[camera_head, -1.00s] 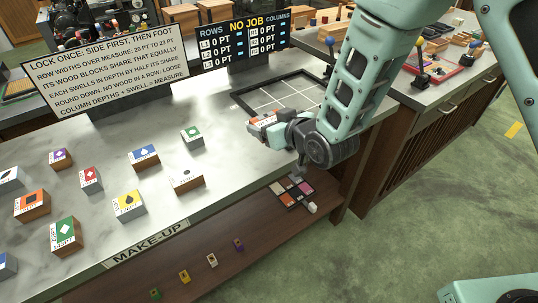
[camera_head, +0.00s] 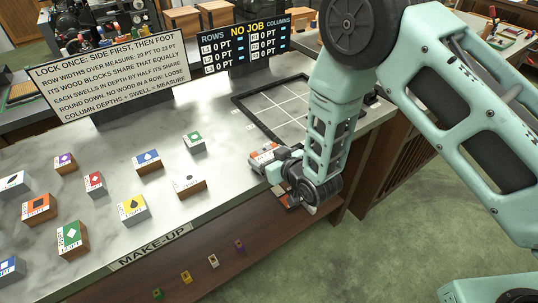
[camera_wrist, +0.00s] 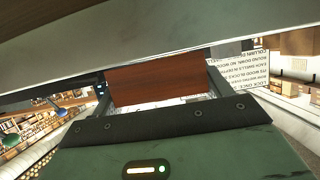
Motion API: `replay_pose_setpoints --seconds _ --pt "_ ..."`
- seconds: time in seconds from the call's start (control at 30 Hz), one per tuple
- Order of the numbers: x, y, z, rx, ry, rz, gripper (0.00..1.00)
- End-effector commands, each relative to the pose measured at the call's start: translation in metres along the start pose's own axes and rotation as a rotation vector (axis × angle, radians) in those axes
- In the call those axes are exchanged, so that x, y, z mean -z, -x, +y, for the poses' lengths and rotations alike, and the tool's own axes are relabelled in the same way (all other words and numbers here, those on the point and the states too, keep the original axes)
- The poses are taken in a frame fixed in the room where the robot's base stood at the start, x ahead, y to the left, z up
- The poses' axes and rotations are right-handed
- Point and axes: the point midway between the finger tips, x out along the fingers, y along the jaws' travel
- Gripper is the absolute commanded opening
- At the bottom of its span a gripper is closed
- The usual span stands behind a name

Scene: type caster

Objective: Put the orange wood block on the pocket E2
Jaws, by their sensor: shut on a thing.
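My gripper (camera_head: 270,161) is shut on an orange-labelled wood block (camera_head: 263,154), held near the counter's front edge. In the wrist view the block's red-brown wood side (camera_wrist: 152,86) fills the space between the fingers. The dark-rimmed tray (camera_head: 244,109) with a white-lined grid of pockets lies behind and to the right of the block. My arm hides part of its right side. I cannot read which pocket is E2. Another orange-topped block (camera_head: 38,208) with wood sides stands at the far left of the counter.
Several coloured blocks, including a white-topped wood block (camera_head: 189,185) and a yellow one (camera_head: 133,208), stand on the counter's left. An instruction sign (camera_head: 95,75) and a score display (camera_head: 245,44) stand at the back. A lower wooden shelf (camera_head: 130,275) holds small coloured pieces.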

Motion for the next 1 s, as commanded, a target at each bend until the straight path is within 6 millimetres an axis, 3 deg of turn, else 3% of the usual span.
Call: replay_pose_setpoints --seconds 0.27,0.3,0.33,0.73,1.0 --pt "-0.003 -0.001 0.000 0.000 0.000 0.000 0.52" --pt "-0.004 -0.001 0.000 0.000 0.000 0.000 0.80" --pt "-0.003 -0.001 0.000 0.000 0.000 0.000 0.86" --pt "0.001 0.002 0.000 0.000 0.000 -0.001 0.86" --pt "-0.003 0.049 0.001 -0.001 0.000 -0.003 0.86"
